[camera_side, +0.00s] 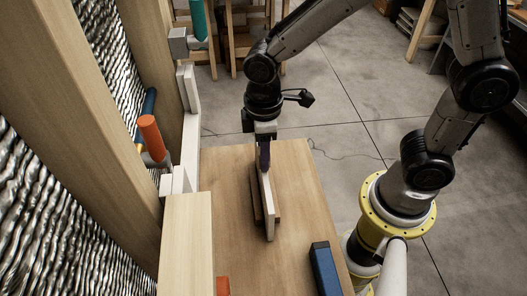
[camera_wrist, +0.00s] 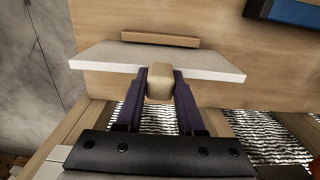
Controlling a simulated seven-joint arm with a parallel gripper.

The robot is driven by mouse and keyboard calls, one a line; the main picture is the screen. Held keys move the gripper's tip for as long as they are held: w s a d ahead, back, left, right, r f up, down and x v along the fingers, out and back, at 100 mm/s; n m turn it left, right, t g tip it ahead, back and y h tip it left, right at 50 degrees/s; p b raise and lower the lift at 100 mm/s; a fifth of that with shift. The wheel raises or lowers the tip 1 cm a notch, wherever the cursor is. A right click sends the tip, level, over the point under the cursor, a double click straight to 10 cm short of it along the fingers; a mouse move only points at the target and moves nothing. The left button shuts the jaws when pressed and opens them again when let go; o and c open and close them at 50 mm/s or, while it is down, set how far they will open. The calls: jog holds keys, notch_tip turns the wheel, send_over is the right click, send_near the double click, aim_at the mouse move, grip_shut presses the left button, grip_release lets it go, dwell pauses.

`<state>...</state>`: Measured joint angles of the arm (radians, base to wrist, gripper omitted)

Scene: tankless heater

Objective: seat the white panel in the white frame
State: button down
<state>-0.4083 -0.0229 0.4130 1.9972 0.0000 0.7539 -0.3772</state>
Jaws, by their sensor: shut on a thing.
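The white panel (camera_side: 267,208) stands nearly upright, seen almost edge-on, over the wooden table in the side view. In the wrist view the panel (camera_wrist: 105,57) spans the middle, with a tan block-like handle (camera_wrist: 159,82) on its near side. My gripper (camera_side: 263,155) has its purple fingers on both sides of this handle; the wrist view shows the gripper (camera_wrist: 159,90) shut on it. A low wooden piece (camera_side: 279,204) lies beside the panel's lower edge; whether they touch is unclear. The white frame (camera_side: 190,138) is on the wall at left, apart from the panel and partly hidden.
Wooden studs (camera_side: 152,45) and crinkled silver foil line the left wall. Orange-handled (camera_side: 151,137) and blue (camera_side: 149,104) fittings stick out near the frame. A blue block (camera_side: 325,268) lies at the table's front right. The table (camera_side: 225,185) between panel and frame is clear.

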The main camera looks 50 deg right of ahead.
jog(key=shift+f, duration=0.15)
jog(key=c, duration=0.5)
grip_release()
jog(key=shift+f, duration=0.1)
notch_tip(320, 180, up, 14)
jog(key=s+d+m+t, duration=0.2)
jog(key=s+d+m, duration=0.1)
jog(key=s+d, duration=0.1)
jog(key=s+d+m+t, duration=0.1)
jog(key=s+d+m, duration=0.2)
jog(key=s+d, duration=0.1)
jog(key=s+d+m+t, duration=0.2)
jog(key=s+d+m, duration=0.1)
jog(key=s+d, duration=0.1)
jog(key=shift+s+d+r+t, duration=0.15)
jog(key=shift+d+r+t, duration=0.05)
jog(key=shift+t, duration=0.1)
